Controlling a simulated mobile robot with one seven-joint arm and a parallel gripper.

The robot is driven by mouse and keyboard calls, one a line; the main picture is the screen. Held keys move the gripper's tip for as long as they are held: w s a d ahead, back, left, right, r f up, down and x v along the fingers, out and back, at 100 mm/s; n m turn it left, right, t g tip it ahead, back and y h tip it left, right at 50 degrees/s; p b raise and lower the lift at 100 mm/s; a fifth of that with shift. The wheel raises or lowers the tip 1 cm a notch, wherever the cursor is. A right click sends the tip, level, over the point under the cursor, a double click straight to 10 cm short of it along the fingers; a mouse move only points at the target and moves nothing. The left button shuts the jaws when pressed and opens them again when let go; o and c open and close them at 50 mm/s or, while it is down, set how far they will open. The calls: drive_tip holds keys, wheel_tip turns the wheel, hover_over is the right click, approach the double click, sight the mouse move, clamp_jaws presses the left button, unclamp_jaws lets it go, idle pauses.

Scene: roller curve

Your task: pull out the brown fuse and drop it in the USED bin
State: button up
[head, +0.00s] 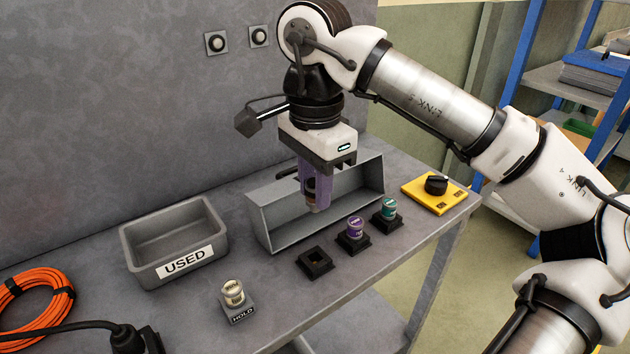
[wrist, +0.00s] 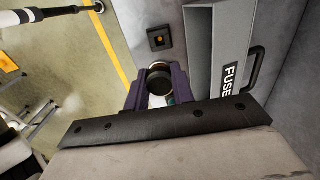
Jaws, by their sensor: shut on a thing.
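The gripper is raised above the bench, in front of the grey open box. An empty black socket (head: 315,262) stands below it; it also shows in the wrist view (wrist: 159,39). The grey USED bin (head: 172,243) stands to the left and looks empty inside.
A purple fuse (head: 355,228) and a green fuse (head: 389,208) stand in sockets right of the empty one. The grey box (head: 262,222) labelled FUSE lies behind. A yellow switch plate (head: 420,190) is right, orange cable (head: 40,300) left.

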drive_tip(key=shift+f+b, duration=2.1)
drive_tip(key=shift+f, duration=0.85)
